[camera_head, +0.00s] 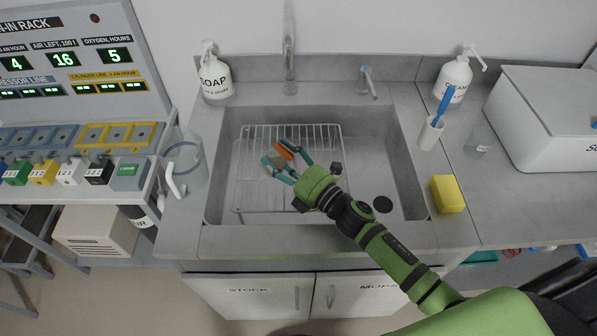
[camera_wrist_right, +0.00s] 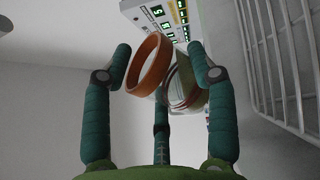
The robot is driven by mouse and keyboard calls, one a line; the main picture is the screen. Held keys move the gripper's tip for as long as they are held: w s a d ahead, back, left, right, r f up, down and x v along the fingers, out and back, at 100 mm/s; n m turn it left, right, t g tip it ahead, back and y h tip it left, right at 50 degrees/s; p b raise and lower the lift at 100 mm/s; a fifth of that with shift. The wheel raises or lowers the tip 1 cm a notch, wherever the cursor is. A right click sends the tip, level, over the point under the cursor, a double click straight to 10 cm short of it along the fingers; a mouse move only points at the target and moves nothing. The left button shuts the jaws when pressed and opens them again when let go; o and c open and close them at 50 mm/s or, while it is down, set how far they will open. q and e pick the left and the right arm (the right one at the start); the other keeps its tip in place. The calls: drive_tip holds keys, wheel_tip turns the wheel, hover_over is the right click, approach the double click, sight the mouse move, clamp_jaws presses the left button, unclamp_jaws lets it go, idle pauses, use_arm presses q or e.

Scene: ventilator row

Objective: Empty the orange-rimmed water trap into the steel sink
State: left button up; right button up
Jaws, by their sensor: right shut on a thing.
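My right gripper (camera_head: 281,157) is over the steel sink (camera_head: 388,165), above the wire rack in its basin. Its teal fingers are closed around the water trap, whose orange rim (camera_head: 286,151) shows between them. In the right wrist view the orange rim (camera_wrist_right: 149,66) and a pale, see-through cup part (camera_wrist_right: 184,84) lie between the fingers of the right gripper (camera_wrist_right: 159,58). The trap appears tipped on its side. I cannot tell whether water is in it. My left gripper is not in view.
The wire rack (camera_head: 250,180) fills the basin's left part; the drain (camera_head: 382,204) is at right. A soap bottle (camera_head: 214,78), tap (camera_head: 289,50), brush cup (camera_head: 431,132) and yellow sponge (camera_head: 447,194) stand around the rim. A clear jug (camera_head: 187,163) is at left.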

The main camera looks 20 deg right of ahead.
drive_tip(key=shift+d, duration=0.1)
drive_tip(key=shift+r+m, duration=0.1)
drive_tip(key=shift+m, duration=0.2)
drive_tip(key=shift+m, duration=0.3)
drive_tip(key=shift+r, duration=0.15)
drive_tip(key=shift+d+m, duration=0.1)
drive_tip(key=shift+m, duration=0.4)
drive_tip(key=shift+r, duration=0.1)
drive_tip(key=shift+w+m+p, duration=0.1)
drive_tip(key=shift+m+p, duration=0.25)
drive_tip(key=shift+m, duration=0.05)
drive_tip(key=shift+r+t, duration=0.1)
drive_tip(key=shift+t, duration=0.2)
drive_tip(key=shift+w+d+r+m, duration=0.1)
drive_tip(key=shift+d+m, duration=0.2)
drive_tip(key=shift+m, duration=0.2)
drive_tip(key=shift+w+d+r+m, duration=0.1)
drive_tip(key=shift+d+m, duration=0.2)
drive_tip(key=shift+m, duration=0.2)
